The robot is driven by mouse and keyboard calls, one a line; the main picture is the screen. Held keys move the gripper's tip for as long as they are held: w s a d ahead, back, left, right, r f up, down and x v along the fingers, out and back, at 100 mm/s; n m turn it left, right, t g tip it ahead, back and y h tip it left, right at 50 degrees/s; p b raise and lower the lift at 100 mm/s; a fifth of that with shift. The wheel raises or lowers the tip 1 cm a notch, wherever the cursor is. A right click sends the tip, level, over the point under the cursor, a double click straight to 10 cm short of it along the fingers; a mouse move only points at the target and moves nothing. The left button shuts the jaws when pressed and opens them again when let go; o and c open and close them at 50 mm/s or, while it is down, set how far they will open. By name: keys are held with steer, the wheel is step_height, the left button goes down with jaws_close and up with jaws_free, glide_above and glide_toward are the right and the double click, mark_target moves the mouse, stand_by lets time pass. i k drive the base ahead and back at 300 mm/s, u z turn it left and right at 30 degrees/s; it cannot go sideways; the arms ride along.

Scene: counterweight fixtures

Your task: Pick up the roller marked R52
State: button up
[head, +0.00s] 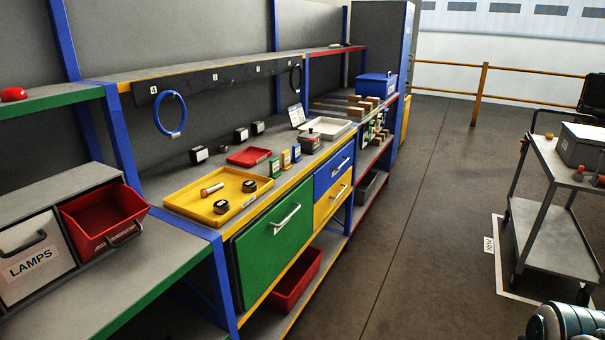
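I cannot pick out the roller marked R52, since no small label is readable at this distance. A yellow tray (185,207) on the workbench holds two short dark round pieces, one near the front (221,207) and one at the right (249,186). A red-and-white cylindrical piece (212,190) lies in the same tray, left of the second dark piece. Several dark blocks with pale faces, one of them at the left (199,155), stand behind the tray. My gripper is not in view; a teal and dark part of my arm shows at the bottom right corner.
A small red tray (249,157), small boxes (286,159) and a white tray (326,129) stand farther along the bench. A red bin (97,216) stands at the left. A grey cart (556,168) stands at the right. The floor between is clear.

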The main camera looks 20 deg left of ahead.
mark_target(250, 187)
steer(key=z, duration=0.05)
steer(key=i, duration=1.55)
steer(key=u, duration=0.65)
steer(key=i, duration=1.2)
steer(key=u, duration=1.7)
steer(key=i, duration=0.65)
steer(key=u, duration=0.55)
